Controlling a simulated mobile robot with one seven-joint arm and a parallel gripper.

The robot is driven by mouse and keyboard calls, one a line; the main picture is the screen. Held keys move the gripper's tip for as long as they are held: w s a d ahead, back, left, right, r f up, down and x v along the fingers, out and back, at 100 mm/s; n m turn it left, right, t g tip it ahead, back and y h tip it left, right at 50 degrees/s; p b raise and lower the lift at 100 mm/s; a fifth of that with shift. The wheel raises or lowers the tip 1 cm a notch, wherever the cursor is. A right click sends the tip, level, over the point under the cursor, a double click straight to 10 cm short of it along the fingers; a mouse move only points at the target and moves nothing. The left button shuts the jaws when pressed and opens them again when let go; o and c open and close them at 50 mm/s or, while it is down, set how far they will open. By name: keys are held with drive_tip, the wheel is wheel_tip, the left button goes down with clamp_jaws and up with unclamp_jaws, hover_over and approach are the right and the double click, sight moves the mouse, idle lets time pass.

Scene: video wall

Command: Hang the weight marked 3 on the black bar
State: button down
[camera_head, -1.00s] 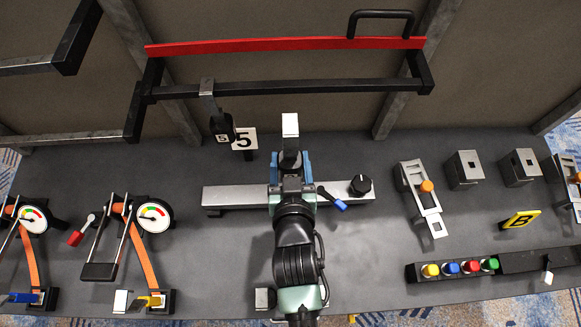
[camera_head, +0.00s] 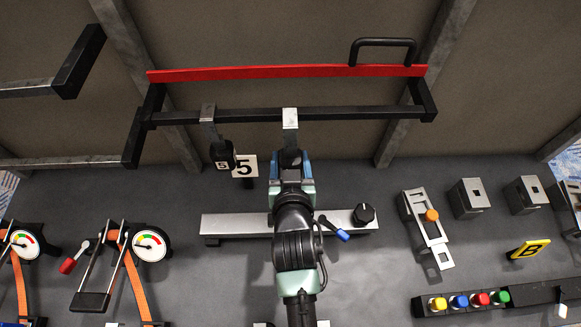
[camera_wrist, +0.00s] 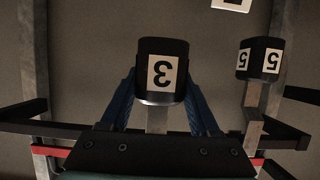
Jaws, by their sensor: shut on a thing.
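My gripper (camera_head: 290,165) is shut on the black weight marked 3 (camera_wrist: 150,50). In the wrist view, my blue fingers sit on both sides of the weight, whose number appears upside down. In the head view, the weight's silver hook (camera_head: 290,119) points up and overlaps the black bar (camera_head: 350,113) right of its left end. I cannot tell whether the hook is over the bar or only in front of it. My gripper hides most of the weight in the head view.
A red bar (camera_head: 260,73) with a black handle runs above. The black bar is clear to the right. A silver rail (camera_head: 235,223) lies below my arm.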

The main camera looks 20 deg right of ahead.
drive_tip(key=shift+b+x, duration=1.8)
drive_tip(key=shift+x, duration=0.8)
drive_tip(key=shift+r, duration=0.1)
